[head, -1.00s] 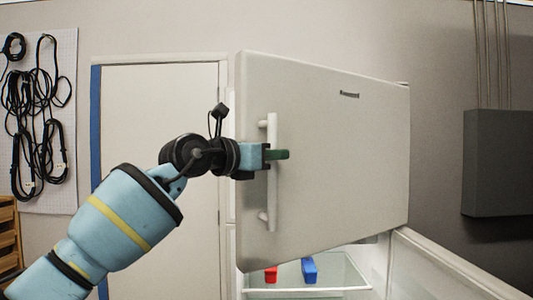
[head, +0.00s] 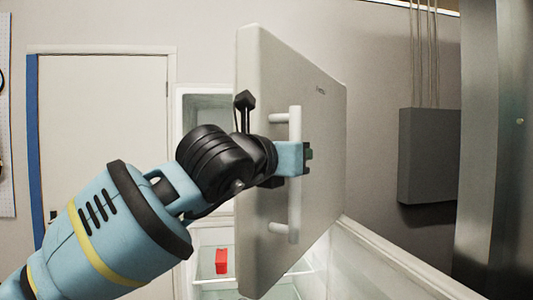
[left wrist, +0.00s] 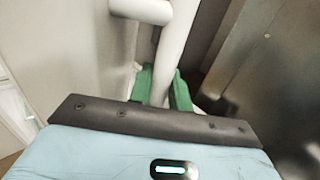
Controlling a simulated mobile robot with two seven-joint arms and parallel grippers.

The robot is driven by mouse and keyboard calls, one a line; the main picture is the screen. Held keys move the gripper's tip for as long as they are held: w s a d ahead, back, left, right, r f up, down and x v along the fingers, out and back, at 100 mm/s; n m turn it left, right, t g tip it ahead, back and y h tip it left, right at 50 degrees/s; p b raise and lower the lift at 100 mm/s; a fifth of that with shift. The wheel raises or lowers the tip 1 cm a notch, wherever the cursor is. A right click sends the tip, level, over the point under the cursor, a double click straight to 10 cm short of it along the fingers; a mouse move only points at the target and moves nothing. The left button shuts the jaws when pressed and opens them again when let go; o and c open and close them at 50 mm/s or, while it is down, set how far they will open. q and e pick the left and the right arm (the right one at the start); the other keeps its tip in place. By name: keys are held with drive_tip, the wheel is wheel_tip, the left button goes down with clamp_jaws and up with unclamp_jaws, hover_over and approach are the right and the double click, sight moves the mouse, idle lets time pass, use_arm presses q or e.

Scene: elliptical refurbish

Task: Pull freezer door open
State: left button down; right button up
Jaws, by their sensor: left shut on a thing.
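The white freezer door (head: 265,80) stands well open in the head view, swung out on its right side. Its white vertical bar handle (head: 294,205) is on the outer face. My left gripper (head: 307,158) is at the middle of the handle, shut on it. In the left wrist view the green fingers of my left gripper (left wrist: 165,90) sit either side of the handle bar (left wrist: 175,45). Part of the freezer compartment (head: 207,112) shows behind the door's left edge. My right gripper is not in view.
Below the freezer, the open lower compartment has a shelf with a red item (head: 221,261). The lower door (head: 385,262) stands open at the bottom right. A grey wall box (head: 428,155) and a metal surface (head: 492,150) are at the right.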

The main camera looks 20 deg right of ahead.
use_arm(q)
drive_tip(key=shift+n+t+y, duration=0.4)
drive_tip(key=shift+t, duration=0.1)
drive_tip(key=shift+s+d, duration=1.55)
drive_tip(key=shift+d, duration=0.25)
drive_tip(key=c, duration=1.3)
unclamp_jaws()
drive_tip(key=shift+c, duration=0.2)
drive_tip(key=v, duration=0.7)
drive_tip(key=shift+s+a, duration=0.2)
drive_tip(key=shift+a, duration=0.1)
